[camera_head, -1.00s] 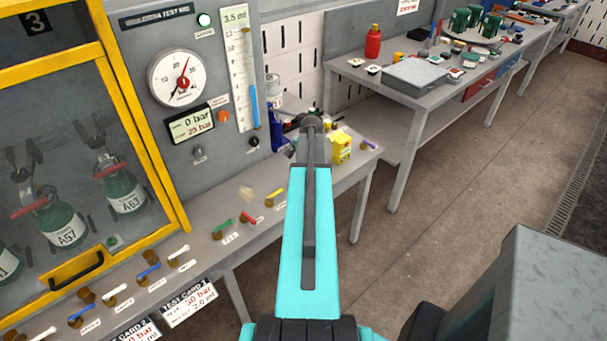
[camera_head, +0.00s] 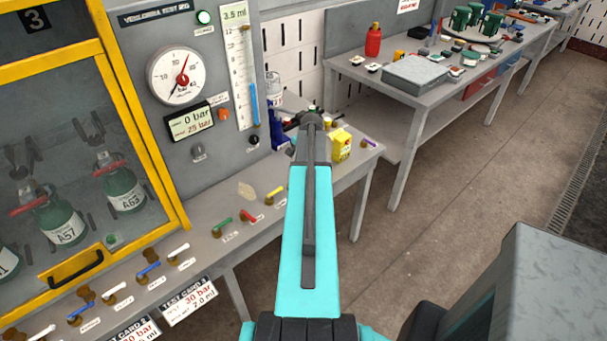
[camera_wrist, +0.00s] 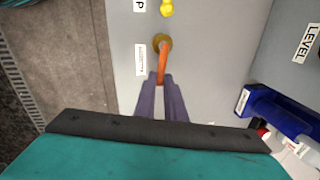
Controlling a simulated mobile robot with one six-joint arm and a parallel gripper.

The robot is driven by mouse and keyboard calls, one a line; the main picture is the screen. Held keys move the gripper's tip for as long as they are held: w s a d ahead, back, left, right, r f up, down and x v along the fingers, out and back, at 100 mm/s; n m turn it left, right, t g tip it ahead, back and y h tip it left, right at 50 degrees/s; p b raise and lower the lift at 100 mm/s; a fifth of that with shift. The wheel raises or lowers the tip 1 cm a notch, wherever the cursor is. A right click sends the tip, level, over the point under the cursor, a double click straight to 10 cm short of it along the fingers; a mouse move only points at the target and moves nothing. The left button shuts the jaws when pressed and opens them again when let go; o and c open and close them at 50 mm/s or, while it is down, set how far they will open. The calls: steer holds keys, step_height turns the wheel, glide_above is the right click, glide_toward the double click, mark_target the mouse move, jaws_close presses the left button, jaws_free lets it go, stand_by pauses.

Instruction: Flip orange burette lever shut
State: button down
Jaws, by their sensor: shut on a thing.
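The orange burette lever (camera_wrist: 163,66) shows in the wrist view. Its round brass pivot (camera_wrist: 160,41) is on the grey bench, and its handle points down the picture towards me. My gripper (camera_wrist: 162,84) has its two purple fingers closed around the handle's lower end. In the head view my own arm hides this lever and the gripper. The burette (camera_head: 249,80) stands upright on the panel, with a blue column in its lower part and a 3.5 ml display (camera_head: 234,14) above it.
The yellow lever (camera_head: 275,192) and red lever (camera_head: 250,214) are on the bench left of my arm; a yellow box (camera_head: 341,145) is to its right. A blue holder (camera_wrist: 275,108) is at the wrist view's right. Bare floor (camera_head: 440,240) lies to the right.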

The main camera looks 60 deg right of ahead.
steer(key=shift+w+d+n, duration=0.2)
steer(key=shift+w+n, duration=0.05)
steer(key=shift+n, duration=0.45)
steer(key=c, duration=1.8)
jaws_free()
steer(key=shift+r+b, duration=0.15)
steer(key=shift+b, duration=0.15)
steer(key=shift+s+a+r+b, duration=0.15)
steer(key=shift+s+r+b, duration=0.35)
steer(key=shift+r, duration=1.7)
steer(key=shift+s+a+r+b, duration=0.15)
steer(key=shift+s+r+b, duration=0.35)
steer(key=shift+r, duration=1.75)
steer(key=shift+s+a+r+b, duration=0.25)
steer(key=shift+r+b, duration=0.4)
steer(key=shift+r, duration=1.55)
steer(key=shift+d, duration=0.1)
